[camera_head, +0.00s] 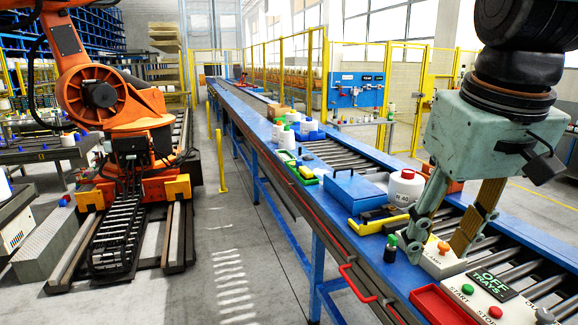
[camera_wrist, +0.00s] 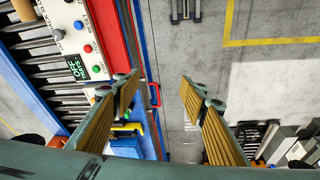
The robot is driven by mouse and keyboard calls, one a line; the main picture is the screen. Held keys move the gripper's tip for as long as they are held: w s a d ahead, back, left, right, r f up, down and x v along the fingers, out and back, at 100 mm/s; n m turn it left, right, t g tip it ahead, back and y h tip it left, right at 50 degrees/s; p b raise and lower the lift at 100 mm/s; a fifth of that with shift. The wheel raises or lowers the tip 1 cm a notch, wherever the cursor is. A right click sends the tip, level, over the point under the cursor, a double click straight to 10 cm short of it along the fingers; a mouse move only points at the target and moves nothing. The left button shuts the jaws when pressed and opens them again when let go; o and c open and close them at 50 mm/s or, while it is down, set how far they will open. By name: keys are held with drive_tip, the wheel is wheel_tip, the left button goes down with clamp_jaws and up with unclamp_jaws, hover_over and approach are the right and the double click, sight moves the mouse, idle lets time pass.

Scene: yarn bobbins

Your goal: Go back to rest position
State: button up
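My gripper (camera_head: 437,236) hangs at the right of the head view, in front of the blue conveyor line. In the wrist view my gripper (camera_wrist: 157,84) has its two ridged fingers spread wide apart. Nothing is between them but a view down to the conveyor's edge and the grey floor. More white bobbins (camera_head: 287,138) stand farther along the line.
A control panel (camera_head: 492,292) with coloured buttons is at the lower right; it also shows in the wrist view (camera_wrist: 78,32). A blue box (camera_head: 352,190) and a red tray (camera_head: 437,304) sit on the line's edge. An orange robot arm (camera_head: 98,95) stands left across a clear aisle.

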drive_tip(key=s+a+f+b, duration=0.1)
drive_tip(key=s+f, duration=0.2)
drive_tip(key=s, duration=0.4)
drive_tip(key=s+a+f+t+b, duration=0.1)
drive_tip(key=s+f, duration=0.3)
drive_tip(key=s, duration=0.3)
drive_tip(key=shift+s+a+f+m+b, duration=0.15)
drive_tip(key=shift+s+a+m+b, duration=0.15)
drive_tip(key=shift+s+m, duration=0.1)
drive_tip(key=shift+w, duration=0.1)
drive_tip(key=shift+r+p, duration=1.5)
drive_tip(key=shift+d, duration=0.1)
